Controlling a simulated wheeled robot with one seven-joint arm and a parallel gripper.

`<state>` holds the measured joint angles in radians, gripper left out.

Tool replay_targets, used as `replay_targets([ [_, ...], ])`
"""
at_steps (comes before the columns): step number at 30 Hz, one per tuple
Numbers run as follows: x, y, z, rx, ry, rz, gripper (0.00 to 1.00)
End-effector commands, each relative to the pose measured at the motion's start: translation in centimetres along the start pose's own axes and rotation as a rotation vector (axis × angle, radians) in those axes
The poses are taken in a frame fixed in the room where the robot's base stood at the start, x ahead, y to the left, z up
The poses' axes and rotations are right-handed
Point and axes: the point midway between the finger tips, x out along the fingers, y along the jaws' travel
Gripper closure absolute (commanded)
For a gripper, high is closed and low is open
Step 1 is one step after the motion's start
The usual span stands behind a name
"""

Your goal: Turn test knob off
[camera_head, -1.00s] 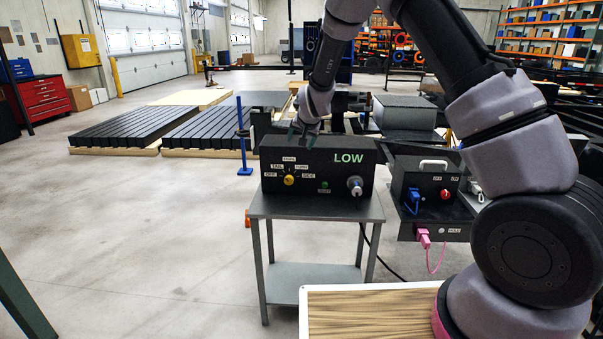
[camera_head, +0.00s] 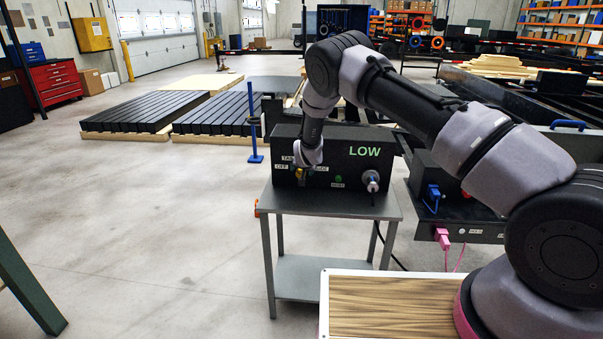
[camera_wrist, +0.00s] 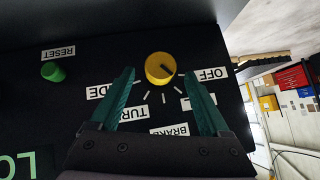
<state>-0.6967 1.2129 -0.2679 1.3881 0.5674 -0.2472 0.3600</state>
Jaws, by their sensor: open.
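The test knob (camera_wrist: 160,68) is round and yellow on a black control box (camera_head: 345,165); its yellow also shows in the head view (camera_head: 300,174), partly covered by my gripper. A dark pointer mark on it slants to the lower right in the wrist view, roughly toward the partly hidden label between OFF and BRAKE. The OFF label (camera_wrist: 212,74) is right of the knob there. My gripper (camera_wrist: 158,75) is open, with one teal finger on each side of the knob and a visible gap to it. Depth contact cannot be told.
A green reset button (camera_wrist: 53,72) sits beside the knob. A grey connector (camera_head: 371,181) is on the box's right side. The box stands on a grey metal table (camera_head: 335,204). A second device with a pink plug (camera_head: 441,236) is to the right.

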Motion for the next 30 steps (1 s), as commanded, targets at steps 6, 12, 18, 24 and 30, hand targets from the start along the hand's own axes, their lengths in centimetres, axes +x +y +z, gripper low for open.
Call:
replay_targets([
  [6,2.2,0.1,0.0,0.002,0.0,0.001,0.2],
  [12,2.6,0.0,-0.1,0.001,0.0,0.0,0.2],
  [18,2.5,0.0,-0.1,0.001,0.0,0.0,0.47],
  [24,2.5,0.0,0.0,0.001,0.0,0.0,1.0],
  [30,2.5,-0.1,0.1,-0.014,-0.001,0.013,1.0],
])
